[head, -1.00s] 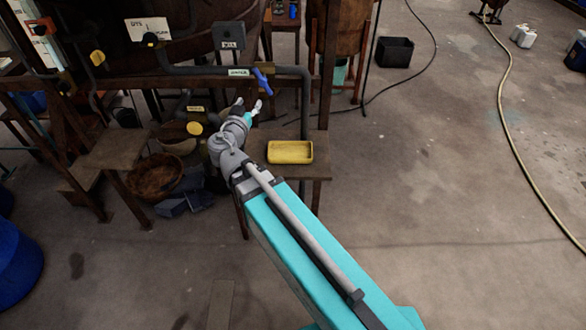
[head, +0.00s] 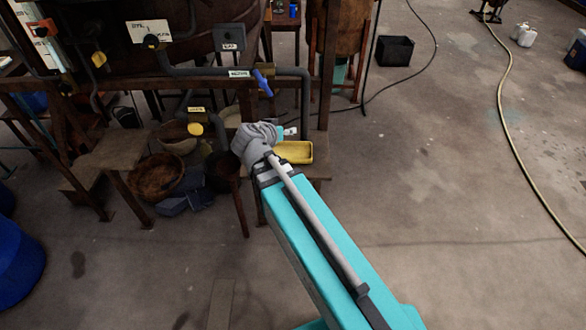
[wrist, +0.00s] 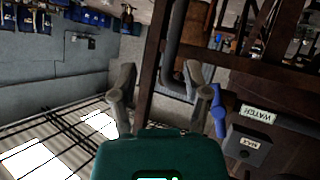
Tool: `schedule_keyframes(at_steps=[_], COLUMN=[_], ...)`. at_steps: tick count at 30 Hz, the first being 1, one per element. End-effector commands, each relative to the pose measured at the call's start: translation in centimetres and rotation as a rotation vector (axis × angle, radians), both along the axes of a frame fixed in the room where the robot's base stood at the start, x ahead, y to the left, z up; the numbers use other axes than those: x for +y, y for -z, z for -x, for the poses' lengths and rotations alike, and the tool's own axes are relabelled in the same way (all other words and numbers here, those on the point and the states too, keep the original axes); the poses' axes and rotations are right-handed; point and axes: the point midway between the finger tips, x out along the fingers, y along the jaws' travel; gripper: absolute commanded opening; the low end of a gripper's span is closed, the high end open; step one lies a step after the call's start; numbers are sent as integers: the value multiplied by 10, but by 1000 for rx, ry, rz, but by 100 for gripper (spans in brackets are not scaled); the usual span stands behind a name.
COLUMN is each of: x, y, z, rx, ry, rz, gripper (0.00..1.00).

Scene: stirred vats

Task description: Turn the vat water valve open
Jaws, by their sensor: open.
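The water valve has a blue lever handle (head: 262,82) on a grey pipe, beside a label that reads WATER (wrist: 257,114). In the head view the handle slants down and to the right from the pipe. In the wrist view the blue handle (wrist: 218,112) shows just right of my gripper's right finger, outside the jaws. My gripper (wrist: 160,72) is open, with nothing seen between its fingers. In the head view my own wrist hides the fingers, below the valve. Whether the right finger touches the handle cannot be told.
A yellow knob (head: 195,129) and a brown basket (head: 155,177) are to the left. Open floor lies to the right.

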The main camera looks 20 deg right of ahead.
Motion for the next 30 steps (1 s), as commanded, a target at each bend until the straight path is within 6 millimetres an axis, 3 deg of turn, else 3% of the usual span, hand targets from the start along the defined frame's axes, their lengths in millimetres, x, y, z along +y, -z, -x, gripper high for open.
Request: schedule_keyframes(at_steps=[13,30], x=[-15,-10], y=[33,64], z=[31,73], rx=[286,621], ry=[-8,-140], rz=[-108,-297], gripper=[61,61])
